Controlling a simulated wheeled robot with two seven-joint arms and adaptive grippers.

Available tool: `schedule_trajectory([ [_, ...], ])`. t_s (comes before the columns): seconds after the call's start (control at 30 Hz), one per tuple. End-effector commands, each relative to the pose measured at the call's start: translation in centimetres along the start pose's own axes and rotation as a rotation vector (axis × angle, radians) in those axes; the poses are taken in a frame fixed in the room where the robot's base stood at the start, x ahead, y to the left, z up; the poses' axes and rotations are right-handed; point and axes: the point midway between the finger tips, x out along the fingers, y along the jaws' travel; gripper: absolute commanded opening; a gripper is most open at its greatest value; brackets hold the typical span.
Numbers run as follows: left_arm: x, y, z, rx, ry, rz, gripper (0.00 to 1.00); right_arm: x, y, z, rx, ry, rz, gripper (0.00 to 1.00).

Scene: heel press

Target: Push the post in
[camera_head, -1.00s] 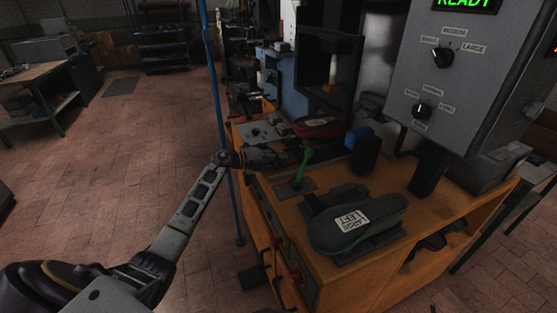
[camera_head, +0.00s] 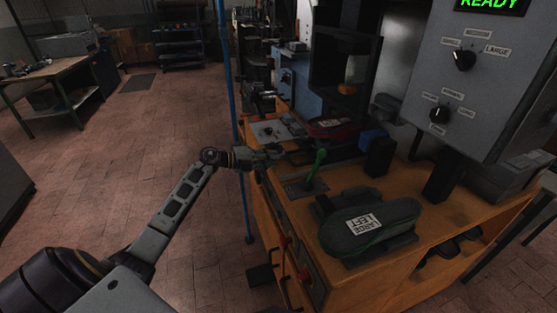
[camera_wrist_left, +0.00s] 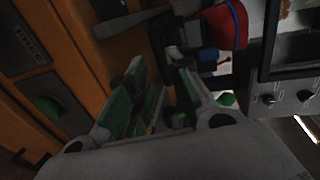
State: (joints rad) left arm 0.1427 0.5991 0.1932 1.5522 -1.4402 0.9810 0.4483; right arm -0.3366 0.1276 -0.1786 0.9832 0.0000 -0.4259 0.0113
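No part is labelled as the post, so I cannot tell for certain which one it is. An upright dark block (camera_head: 380,157) stands on the orange bench beside a blue part (camera_head: 372,137). A green-handled lever (camera_head: 317,162) rises from a plate at the bench's left side. My left gripper (camera_head: 270,152) is over the bench's left edge, just left of the lever and the dark block. In the left wrist view the gripper's green-padded fingers (camera_wrist_left: 155,68) are apart. Dark parts lie beyond the gap, and I see nothing clearly held. My right gripper is out of view.
A dark sole form labelled LARGE LEFT (camera_head: 365,226) lies on the bench (camera_head: 425,258). A grey control box (camera_head: 470,85) reads READY above two knobs. A red form (camera_head: 332,127) sits below the dark press frame (camera_head: 345,60). A blue pole (camera_head: 229,100) stands left. The left floor is open.

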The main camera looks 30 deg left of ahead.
Motion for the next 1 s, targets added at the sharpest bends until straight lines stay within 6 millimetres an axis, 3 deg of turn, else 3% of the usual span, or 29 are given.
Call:
schedule_trajectory([
  [0.4,-3.3,-0.1,0.0,0.002,0.001,0.0,0.21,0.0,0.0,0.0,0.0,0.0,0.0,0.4],
  [1.0,-3.5,-0.1,0.0,0.001,0.001,-0.001,0.21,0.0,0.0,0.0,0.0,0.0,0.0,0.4],
])
